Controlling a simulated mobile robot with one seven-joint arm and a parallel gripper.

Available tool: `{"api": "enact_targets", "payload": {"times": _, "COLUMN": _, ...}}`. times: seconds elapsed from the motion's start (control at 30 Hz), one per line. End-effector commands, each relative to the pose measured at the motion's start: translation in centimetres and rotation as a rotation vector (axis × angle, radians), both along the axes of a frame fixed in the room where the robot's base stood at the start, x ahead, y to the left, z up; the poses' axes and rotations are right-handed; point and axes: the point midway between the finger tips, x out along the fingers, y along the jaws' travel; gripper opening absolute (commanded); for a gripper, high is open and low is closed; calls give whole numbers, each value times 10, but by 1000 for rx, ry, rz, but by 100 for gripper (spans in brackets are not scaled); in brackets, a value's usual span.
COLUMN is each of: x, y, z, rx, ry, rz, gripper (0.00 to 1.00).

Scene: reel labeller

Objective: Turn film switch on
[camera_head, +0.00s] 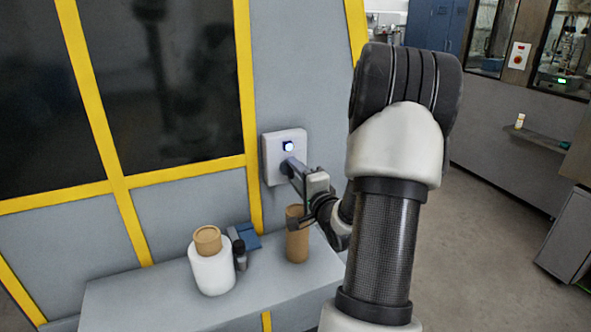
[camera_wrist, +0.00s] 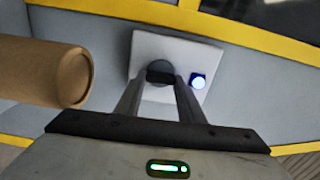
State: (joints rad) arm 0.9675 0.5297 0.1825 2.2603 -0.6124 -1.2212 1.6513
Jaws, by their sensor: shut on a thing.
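The film switch is a dark round knob (camera_wrist: 160,72) on a pale square switch box (camera_head: 269,158), fixed to the grey machine panel. A lit blue-white lamp (camera_head: 288,146) is on the same box, and it also shows right of the knob in the wrist view (camera_wrist: 198,81). My gripper (camera_head: 289,166) reaches to the box from the right. In the wrist view its two fingers (camera_wrist: 160,84) are on either side of the knob and shut on it. The fingers hide part of the knob, and I cannot tell its turn angle.
A brown cardboard tube (camera_head: 297,240) stands on the grey ledge (camera_head: 150,300) close below my gripper. It also shows at the left of the wrist view (camera_wrist: 45,72).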

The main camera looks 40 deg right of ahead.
Motion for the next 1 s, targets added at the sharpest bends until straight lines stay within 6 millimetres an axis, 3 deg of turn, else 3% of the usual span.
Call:
{"api": "enact_targets", "payload": {"times": 0.67, "x": 1, "y": 0, "z": 2, "rx": 59, "ry": -19, "rz": 0, "gripper": 13}}
{"api": "enact_targets", "payload": {"times": 0.7, "x": 1, "y": 0, "z": 2, "rx": 59, "ry": -19, "rz": 0, "gripper": 40}}
{"api": "enact_targets", "payload": {"times": 0.77, "x": 1, "y": 0, "z": 2, "rx": 59, "ry": -19, "rz": 0, "gripper": 50}}
{"api": "enact_targets", "payload": {"times": 0.8, "x": 1, "y": 0, "z": 1, "rx": 59, "ry": -18, "rz": 0, "gripper": 54}}
{"api": "enact_targets", "payload": {"times": 1.0, "x": 0, "y": 0, "z": 1, "rx": 59, "ry": -16, "rz": 0, "gripper": 54}}
